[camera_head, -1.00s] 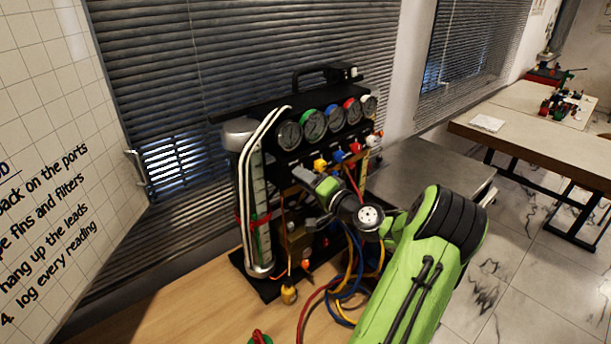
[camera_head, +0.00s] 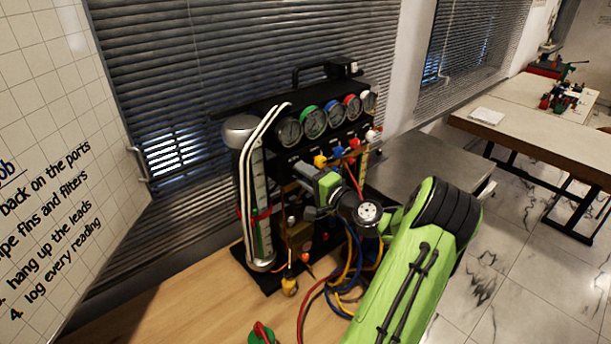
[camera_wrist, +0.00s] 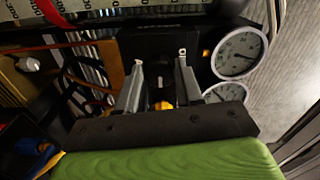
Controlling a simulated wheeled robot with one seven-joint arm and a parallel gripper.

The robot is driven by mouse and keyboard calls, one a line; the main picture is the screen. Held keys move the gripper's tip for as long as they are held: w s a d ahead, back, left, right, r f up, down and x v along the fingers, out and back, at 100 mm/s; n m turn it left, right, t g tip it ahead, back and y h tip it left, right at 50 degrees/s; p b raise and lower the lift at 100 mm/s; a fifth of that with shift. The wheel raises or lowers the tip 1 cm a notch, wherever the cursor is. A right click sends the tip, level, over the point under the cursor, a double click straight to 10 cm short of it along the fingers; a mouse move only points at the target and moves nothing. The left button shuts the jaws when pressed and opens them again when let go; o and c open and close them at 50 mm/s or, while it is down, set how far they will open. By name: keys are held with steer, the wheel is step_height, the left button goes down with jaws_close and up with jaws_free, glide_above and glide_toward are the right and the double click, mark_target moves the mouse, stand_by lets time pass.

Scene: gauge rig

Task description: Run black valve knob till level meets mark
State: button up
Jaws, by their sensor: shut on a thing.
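My gripper (camera_head: 305,192) is at the front of the gauge rig (camera_head: 300,160), right of the sight tube, its fingers pointing at the panel. In the wrist view its two grey fingers (camera_wrist: 160,82) stand apart with a dark area between them. The black valve knob between the fingers cannot be made out against the dark panel. The clear sight tube (camera_head: 260,190) stands upright at the rig's left, with a red mark band (camera_head: 256,215) around it. Green shows in the tube around and below the band; the exact level is too small to read.
Several round gauges (camera_head: 314,122) line the top of the rig. Yellow (camera_head: 320,161), blue and red knobs sit below them, right of my gripper. Loose coloured hoses (camera_head: 345,285) hang in front. A red and green item (camera_head: 262,334) lies on the wooden bench (camera_head: 200,310).

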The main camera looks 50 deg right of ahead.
steer(key=o, duration=1)
steer(key=shift+o, duration=0.2)
steer(key=b+v, duration=0.3)
steer(key=v, duration=1.2)
steer(key=shift+s, duration=0.4)
